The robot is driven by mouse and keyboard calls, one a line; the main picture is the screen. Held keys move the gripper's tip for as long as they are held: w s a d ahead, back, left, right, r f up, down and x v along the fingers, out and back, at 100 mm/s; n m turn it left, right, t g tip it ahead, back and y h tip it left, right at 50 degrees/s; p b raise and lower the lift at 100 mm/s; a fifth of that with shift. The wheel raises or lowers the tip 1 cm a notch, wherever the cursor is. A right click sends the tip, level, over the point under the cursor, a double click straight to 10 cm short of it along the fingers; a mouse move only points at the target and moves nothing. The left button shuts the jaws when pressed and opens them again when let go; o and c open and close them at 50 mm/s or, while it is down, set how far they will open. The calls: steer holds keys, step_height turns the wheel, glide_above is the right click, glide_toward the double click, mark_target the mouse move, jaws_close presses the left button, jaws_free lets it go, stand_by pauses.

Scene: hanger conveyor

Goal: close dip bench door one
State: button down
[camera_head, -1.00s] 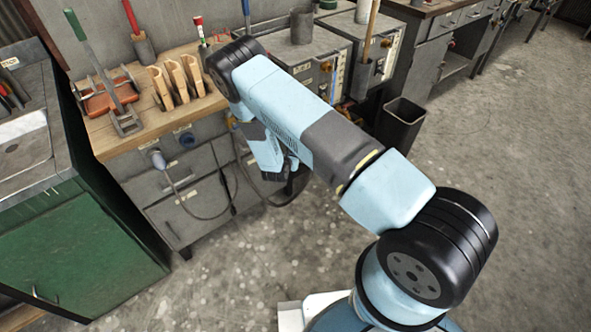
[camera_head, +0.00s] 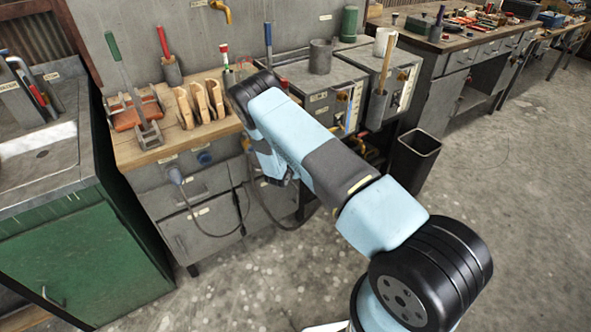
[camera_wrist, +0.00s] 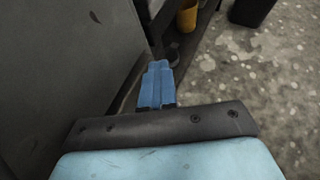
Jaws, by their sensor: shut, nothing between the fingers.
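The grey bench with a wooden top (camera_head: 140,155) stands left of centre in the head view. Its front has a grey door panel (camera_head: 205,225) with a handle and small labels; the right part of the front is behind my arm. I cannot tell which door is door one. In the wrist view a large grey panel (camera_wrist: 65,60) fills the left side, its edge close beside my gripper (camera_wrist: 158,68). The blue fingers are together and empty; whether they touch the panel is unclear. In the head view the fingers are hidden by my arm.
A green cabinet (camera_head: 85,265) stands at the left, close to the bench. Grey boxes (camera_head: 330,85) stand right of it, with a black bin (camera_head: 413,160) on the floor. A cable (camera_head: 212,222) hangs across the bench front. The concrete floor at right (camera_head: 500,200) is clear.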

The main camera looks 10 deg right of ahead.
steer(key=shift+r, duration=0.1)
steer(key=s+d+r, duration=0.2)
steer(key=s, duration=0.3)
steer(key=s+d+r, duration=0.2)
steer(key=s+d, duration=0.1)
steer(key=s, duration=0.3)
steer(key=shift+s+r, duration=0.3)
steer(key=shift+r, duration=0.05)
